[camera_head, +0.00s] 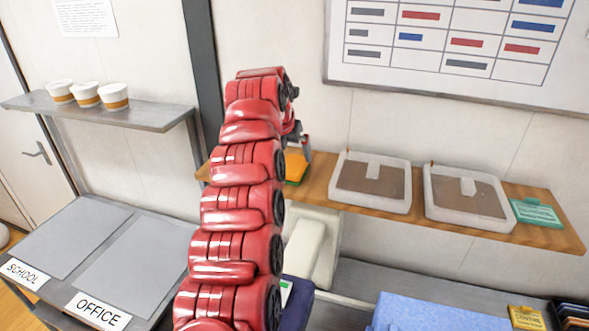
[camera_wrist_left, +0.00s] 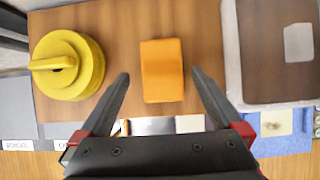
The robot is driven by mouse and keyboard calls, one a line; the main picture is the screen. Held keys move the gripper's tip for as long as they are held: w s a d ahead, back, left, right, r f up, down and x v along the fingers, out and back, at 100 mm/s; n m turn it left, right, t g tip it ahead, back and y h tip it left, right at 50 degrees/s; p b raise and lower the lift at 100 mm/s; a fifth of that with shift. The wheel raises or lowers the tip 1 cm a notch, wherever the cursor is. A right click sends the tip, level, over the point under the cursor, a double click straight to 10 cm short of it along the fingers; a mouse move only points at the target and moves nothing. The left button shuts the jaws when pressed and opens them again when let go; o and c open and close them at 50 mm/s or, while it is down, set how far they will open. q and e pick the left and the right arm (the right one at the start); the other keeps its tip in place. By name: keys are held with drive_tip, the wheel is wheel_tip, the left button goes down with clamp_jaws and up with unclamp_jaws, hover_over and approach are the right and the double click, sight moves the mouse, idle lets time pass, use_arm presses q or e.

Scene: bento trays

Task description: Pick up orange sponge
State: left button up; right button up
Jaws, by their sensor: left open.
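The orange sponge (camera_wrist_left: 162,70) is a plain block lying on the wooden shelf (camera_wrist_left: 200,20) in the left wrist view. In the head view only part of the sponge (camera_head: 296,165) shows, at the left of the shelf (camera_head: 320,178) beside my red arm. My left gripper (camera_wrist_left: 160,82) is open, with one finger on each side of the sponge's lower half in the wrist picture. I cannot tell how far above the shelf the fingers are. In the head view the left gripper (camera_head: 304,148) is partly hidden by its own arm. My right gripper is not in view.
A round yellow lidded container (camera_wrist_left: 68,64) stands left of the sponge. A clear-lidded tray (camera_wrist_left: 232,50) is to its right. Three cups (camera_head: 87,95) stand on another shelf.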

sight(293, 164)
use_arm(q)
drive_tip(key=shift+s+a+f, duration=0.1)
drive_tip(key=shift+f, duration=0.25)
drive_tip(key=p+x, duration=0.2)
drive_tip(key=x, duration=0.1)
drive_tip(key=p+x, duration=0.1)
drive_tip(key=shift+d+f, duration=0.2)
drive_tip(key=shift+d, duration=0.1)
drive_tip(key=shift+a, duration=0.1)
drive_tip(key=shift+f+b, duration=0.15)
drive_tip(key=shift+b, duration=0.15)
drive_tip(key=shift+f, duration=0.1)
